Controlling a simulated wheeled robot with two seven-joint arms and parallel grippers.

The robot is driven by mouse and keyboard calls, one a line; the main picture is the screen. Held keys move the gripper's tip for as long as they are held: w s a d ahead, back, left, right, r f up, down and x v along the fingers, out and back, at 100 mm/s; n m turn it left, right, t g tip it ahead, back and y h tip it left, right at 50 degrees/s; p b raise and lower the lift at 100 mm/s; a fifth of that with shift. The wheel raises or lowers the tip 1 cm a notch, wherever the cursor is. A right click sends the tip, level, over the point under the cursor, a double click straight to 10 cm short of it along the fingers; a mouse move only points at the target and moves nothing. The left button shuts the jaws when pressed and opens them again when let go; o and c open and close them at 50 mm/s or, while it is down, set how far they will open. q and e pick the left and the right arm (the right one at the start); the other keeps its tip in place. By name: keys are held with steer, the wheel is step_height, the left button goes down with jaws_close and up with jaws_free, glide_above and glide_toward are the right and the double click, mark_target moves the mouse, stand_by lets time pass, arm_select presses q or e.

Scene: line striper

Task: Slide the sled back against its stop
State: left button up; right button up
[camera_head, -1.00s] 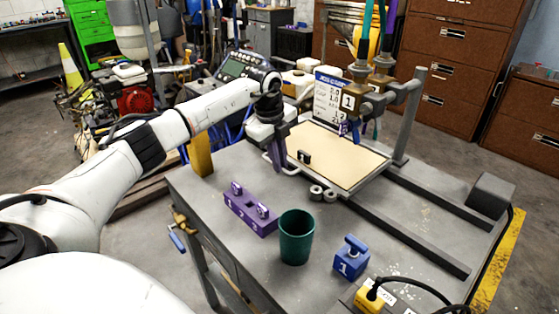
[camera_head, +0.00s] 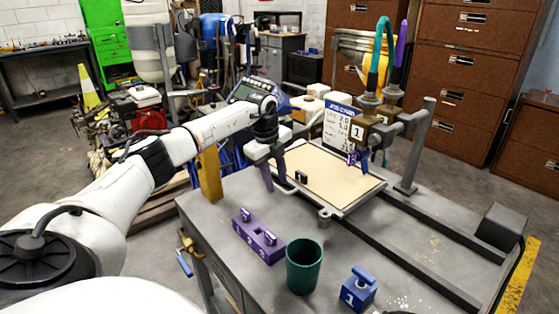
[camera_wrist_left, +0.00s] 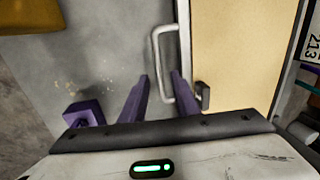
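The sled (camera_head: 335,180) is a tan board in a pale frame on dark rails. Its metal handle (camera_wrist_left: 157,62) stands out from the edge nearest my left gripper. My left gripper (camera_head: 275,186) points down at the handle. In the left wrist view its purple fingers (camera_wrist_left: 159,77) are apart, with the handle's bar showing between the tips; contact cannot be told. A small black block (camera_head: 300,177) sits on the board near that edge. I cannot tell for sure which part is the stop. My right gripper is out of view.
A striping head with pens (camera_head: 372,110) and a number card (camera_head: 338,130) stand over the sled's far side. A purple holder (camera_head: 259,237), green cup (camera_head: 304,267) and blue block (camera_head: 358,289) stand in front. A grey block (camera_head: 500,226) is at right.

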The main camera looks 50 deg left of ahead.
arm_select(q)
steer(key=shift+w+d, duration=0.1)
steer(key=shift+d, duration=0.1)
steer(key=shift+r, duration=0.25)
step_height(320, 180, up, 10)
steer(key=s, duration=0.2)
steer(key=shift+f, duration=0.2)
stand_by(0.4)
